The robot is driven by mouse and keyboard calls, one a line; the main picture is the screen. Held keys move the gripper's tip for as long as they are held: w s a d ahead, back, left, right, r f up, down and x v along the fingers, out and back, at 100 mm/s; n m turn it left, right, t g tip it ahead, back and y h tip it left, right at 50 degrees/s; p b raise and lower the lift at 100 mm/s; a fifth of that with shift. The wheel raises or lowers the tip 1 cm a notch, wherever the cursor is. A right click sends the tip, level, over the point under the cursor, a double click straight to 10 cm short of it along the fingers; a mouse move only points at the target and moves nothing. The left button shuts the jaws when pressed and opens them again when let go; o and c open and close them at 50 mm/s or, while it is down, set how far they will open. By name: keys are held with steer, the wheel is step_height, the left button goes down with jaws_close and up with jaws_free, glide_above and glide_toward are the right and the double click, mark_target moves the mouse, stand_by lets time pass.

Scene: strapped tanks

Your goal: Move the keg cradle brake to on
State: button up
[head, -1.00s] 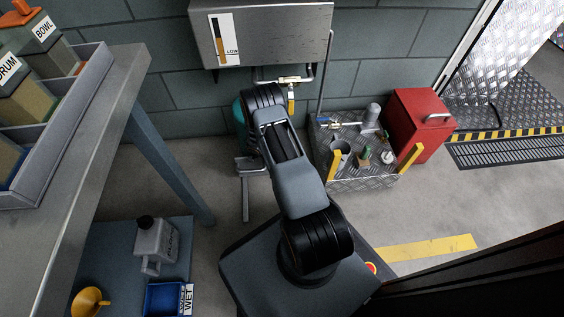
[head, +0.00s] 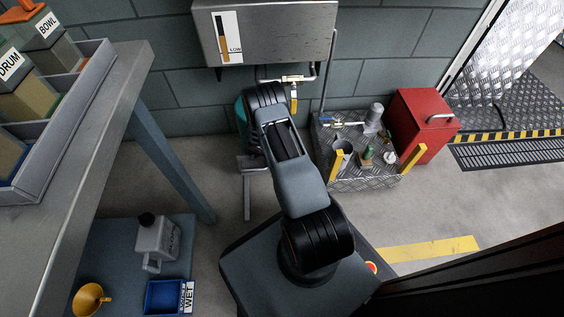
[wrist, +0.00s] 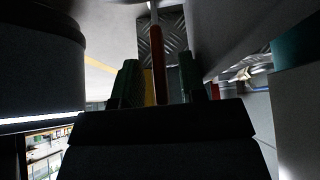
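In the wrist view a thin red lever (wrist: 157,62) stands upright between the two fingers of my gripper (wrist: 160,84). The fingers are apart, with a visible gap on each side of the lever. I take the lever to be the brake handle, but no label shows. In the head view my arm hides my gripper and the lever. Part of a teal tank (head: 240,112) shows left of my arm, near the wall. A grey metal frame (head: 247,188) stands on the floor below it; I cannot tell if it is the cradle.
A steel wall box (head: 275,35) with a yellow-handled valve (head: 294,98) hangs above. A treadplate stand (head: 365,180) and a red box (head: 420,125) are at right. A metal bench (head: 120,110) is at left. Pale surfaces crowd both sides in the wrist view.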

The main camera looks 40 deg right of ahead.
steer(key=p+v, duration=0.4)
steer(key=v, duration=0.9)
steer(key=shift+w+r+p, duration=0.2)
steer(key=shift+r+p, duration=0.15)
steer(key=shift+a+r, duration=0.1)
steer(key=shift+a, duration=0.05)
steer(key=s+a+r+n+t+y+p, duration=0.1)
steer(key=a+r+n+p, duration=0.5)
steer(key=r, duration=1.3)
steer(key=s+d+r+n+t+y+p, duration=0.1)
steer(key=r+n+p, duration=0.2)
steer(key=r+p, duration=1.1)
steer(key=s+a+r+n+t+y+p, duration=0.1)
steer(key=s+a+r+n+p, duration=0.2)
steer(key=r, duration=0.9)
steer(key=s+a+r+n+t+y+p, duration=0.1)
steer(key=s+a+r+n+t+p, duration=0.1)
steer(key=s+r+n+p, duration=0.5)
steer(key=s+a+r+n+t+y+p, duration=0.1)
steer(key=s+a+r+n+p, duration=0.2)
steer(key=r, duration=1.5)
steer(key=s+n+p, duration=0.1)
steer(key=s+p, duration=0.1)
steer(key=shift+s+a+n+t+y, duration=0.3)
steer(key=shift+s+a+n+t, duration=0.05)
steer(key=shift+n+t, duration=0.05)
